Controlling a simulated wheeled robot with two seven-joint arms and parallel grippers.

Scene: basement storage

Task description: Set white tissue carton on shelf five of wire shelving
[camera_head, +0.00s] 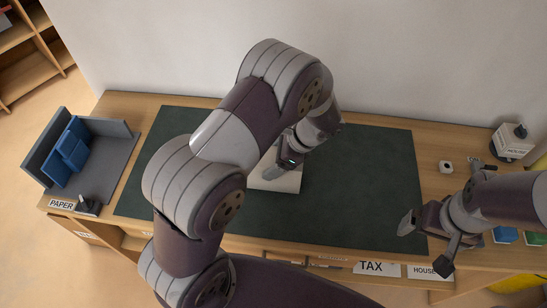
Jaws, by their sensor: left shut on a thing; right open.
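A white box, likely the white tissue carton (289,184), is on or just above the dark green desk mat, mostly hidden by my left arm. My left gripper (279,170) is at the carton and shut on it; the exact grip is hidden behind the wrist. I cannot tell whether the carton still touches the mat. My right gripper (425,242) is open and empty over the desk's front right edge. No wire shelving shows in this view.
The wooden desk (440,185) bears the green mat (375,190). A grey tray (110,160) with blue items (70,150) and a PAPER label stands at left. The mat's right part is clear. A wooden shelf (28,55) stands far left.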

